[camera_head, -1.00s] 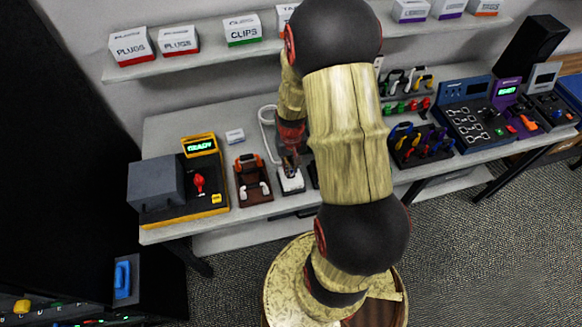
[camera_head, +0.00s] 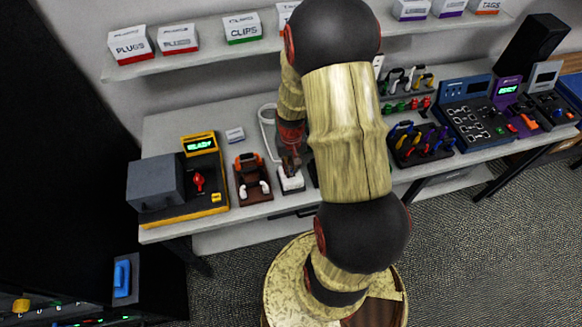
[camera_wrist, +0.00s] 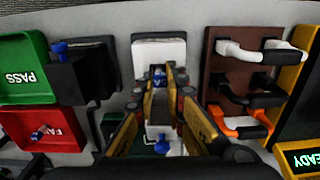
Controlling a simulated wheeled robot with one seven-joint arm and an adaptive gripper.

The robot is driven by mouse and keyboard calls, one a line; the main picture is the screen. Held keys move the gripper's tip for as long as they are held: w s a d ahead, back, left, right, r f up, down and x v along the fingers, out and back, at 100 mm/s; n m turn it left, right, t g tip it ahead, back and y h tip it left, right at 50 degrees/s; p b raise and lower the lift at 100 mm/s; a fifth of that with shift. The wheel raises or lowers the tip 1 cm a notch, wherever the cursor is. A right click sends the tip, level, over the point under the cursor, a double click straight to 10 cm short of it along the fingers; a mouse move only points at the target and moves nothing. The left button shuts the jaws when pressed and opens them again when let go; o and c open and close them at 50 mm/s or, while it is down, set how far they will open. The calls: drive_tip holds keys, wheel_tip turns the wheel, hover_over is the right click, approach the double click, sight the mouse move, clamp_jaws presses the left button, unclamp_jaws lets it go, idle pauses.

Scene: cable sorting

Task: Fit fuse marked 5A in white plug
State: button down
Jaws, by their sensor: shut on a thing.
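A white block-shaped thing (camera_head: 291,184), which looks like the white plug, sits near the table's front edge. It also shows in the wrist view (camera_wrist: 158,52), just beyond my fingertips. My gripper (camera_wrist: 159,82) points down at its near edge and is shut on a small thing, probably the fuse. A small blue-and-white patch (camera_wrist: 158,71) shows at the fingertips. The fingers hide most of the held piece, and I cannot read a 5A mark or tell whether it touches the plug. In the head view my gripper (camera_head: 291,166) is directly over the white thing.
A brown rack (camera_head: 252,181) with white and orange pieces stands close beside the plug. The yellow READY machine (camera_head: 215,198) is farther left. In the wrist view, a green PASS tray (camera_wrist: 25,72) and red FAIL tray (camera_wrist: 45,128) lie left. A blue-topped piece (camera_wrist: 162,144) shows below my fingers.

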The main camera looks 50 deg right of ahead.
drive_tip(key=c, duration=1.8)
unclamp_jaws()
drive_tip(key=o, duration=0.3)
drive_tip(key=o, duration=0.3)
drive_tip(key=shift+r, duration=0.15)
drive_tip(key=shift+r+p, duration=2.9)
drive_tip(key=shift+r, duration=1)
